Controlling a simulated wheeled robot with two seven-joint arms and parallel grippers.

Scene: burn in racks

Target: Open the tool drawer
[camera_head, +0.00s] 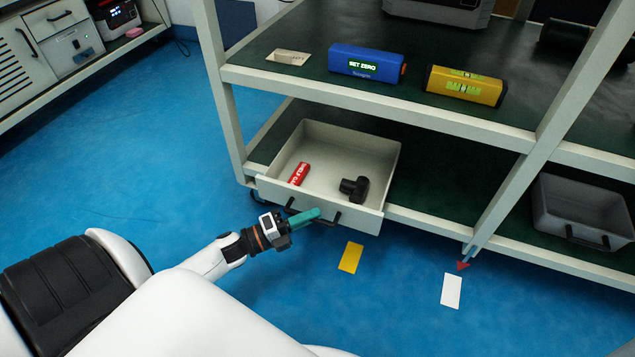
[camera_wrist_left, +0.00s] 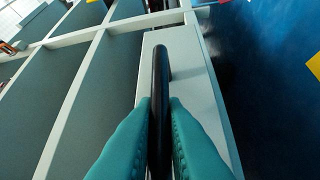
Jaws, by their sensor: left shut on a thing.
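The tool drawer (camera_head: 377,163) is a pale grey open-topped box on the lower level of the rack, and it stands pulled out past the shelf edge. A red object (camera_head: 299,174) and a black fitting (camera_head: 355,188) lie inside it. Its front has dark handles, and one handle (camera_head: 331,219) shows right of my gripper. My left gripper (camera_head: 312,214) is at the drawer front. In the left wrist view its two teal fingers (camera_wrist_left: 160,125) are shut on a black handle bar (camera_wrist_left: 161,65), with the pale drawer front (camera_wrist_left: 192,75) behind. My right gripper is not in view.
The upper shelf holds a blue device (camera_head: 367,64) and a yellow level (camera_head: 465,86). A grey bin (camera_head: 583,213) stands on the lower shelf at right. A rack post (camera_head: 515,190) stands between. Yellow (camera_head: 351,257) and white (camera_head: 451,291) cards lie on the blue floor, which is open at left.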

